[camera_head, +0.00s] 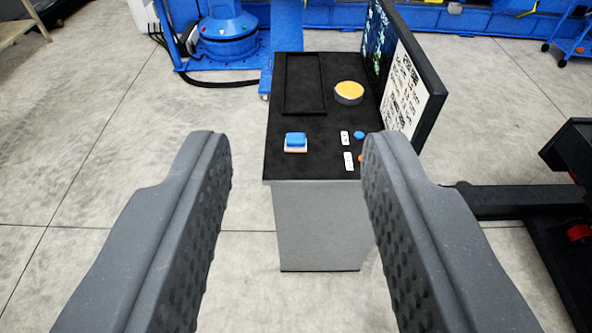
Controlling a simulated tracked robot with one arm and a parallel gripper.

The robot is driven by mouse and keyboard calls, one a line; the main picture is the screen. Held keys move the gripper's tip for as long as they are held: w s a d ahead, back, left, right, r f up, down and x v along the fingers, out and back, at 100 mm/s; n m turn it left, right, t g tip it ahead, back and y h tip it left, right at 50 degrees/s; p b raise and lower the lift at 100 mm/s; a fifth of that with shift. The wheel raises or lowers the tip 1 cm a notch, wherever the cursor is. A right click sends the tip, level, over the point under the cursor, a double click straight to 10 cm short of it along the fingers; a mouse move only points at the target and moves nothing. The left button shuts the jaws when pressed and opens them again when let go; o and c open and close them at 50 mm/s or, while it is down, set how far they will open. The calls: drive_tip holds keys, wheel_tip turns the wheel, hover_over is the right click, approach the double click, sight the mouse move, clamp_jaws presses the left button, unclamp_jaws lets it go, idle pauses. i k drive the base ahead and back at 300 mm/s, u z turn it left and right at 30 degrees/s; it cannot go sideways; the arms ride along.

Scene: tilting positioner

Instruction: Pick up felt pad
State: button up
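A small block with a blue top and a pale beige base (295,142) lies on the black top of a grey cabinet (320,215), near its front left. It may be the felt pad, but it is too small to be sure. My gripper (290,150) is open and empty, with wide-spread grey, studded fingers. In the picture the block shows between the fingertips, but it is farther off, beyond them. The right finger overlaps the cabinet's front right edge and hides part of it.
A round tin with a yellow top (348,93), a black recessed tray (304,84) and two small white pieces (348,160) share the top. An upright panel (408,80) borders its right side. Black equipment (572,215) stands at right. The floor at left is clear.

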sight(294, 142)
drive_tip(key=u, duration=0.2)
drive_tip(key=k, duration=0.25)
drive_tip(key=z, duration=0.85)
drive_tip(key=i, duration=1.95)
drive_tip(key=u, duration=0.7)
